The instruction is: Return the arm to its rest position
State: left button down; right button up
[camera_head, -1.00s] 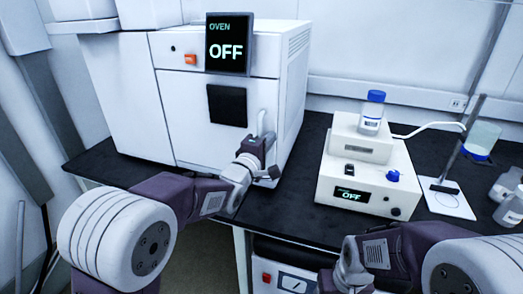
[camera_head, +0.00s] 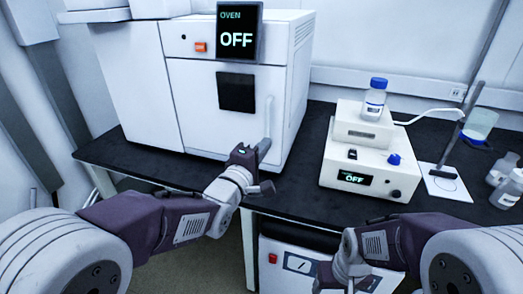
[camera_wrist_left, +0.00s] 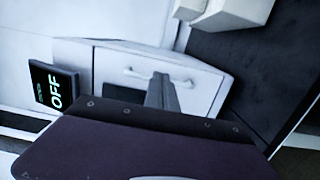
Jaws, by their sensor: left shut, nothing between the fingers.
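My left gripper (camera_head: 264,146) is shut and empty, in front of the oven's lower right front. Its fingers also show in the left wrist view (camera_wrist_left: 162,92), together and pointing at the oven front. The white oven (camera_head: 200,105) stands at the back left of the black bench, with its door seen shut and a vertical handle (camera_head: 268,110). The fingertips overlap the handle's lower end in the head view; I cannot tell the gap. My right gripper (camera_head: 335,278) is low at the bottom, by the bench front, and its fingers are unclear.
The oven display (camera_head: 238,35) reads OFF. A white stirrer-like device (camera_head: 365,180), also OFF, carries a blue-capped bottle (camera_head: 374,100). A stand with a beaker (camera_head: 478,125) and white bottles (camera_head: 505,185) are at the right. Bench top (camera_head: 300,190) between oven and device is clear.

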pick_arm(q)
jog(key=a+f+n+y, duration=0.2)
jog(key=a+f+y, duration=0.3)
jog(key=a, duration=0.5)
jog(key=s+a+f+m+g+y, duration=0.1)
jog(key=s+a+f+m+g, duration=0.15)
jog(key=f, duration=0.35)
jog(key=s+a+f+m+g+y, duration=0.1)
jog(key=s+a+f+g, duration=0.25)
jog(key=f, duration=0.35)
jog(key=s+a+f+m+g, duration=0.1)
jog(key=s+f+m+g, duration=0.45)
jog(key=s, duration=0.35)
jog(key=s+a+f+m+g, duration=0.1)
jog(key=s+f+m+g, duration=0.4)
jog(key=s, duration=0.4)
notch_tip(320, 180, up, 22)
jog(key=m+t+p, duration=0.1)
jog(key=p, duration=2)
jog(key=shift+w, duration=0.4)
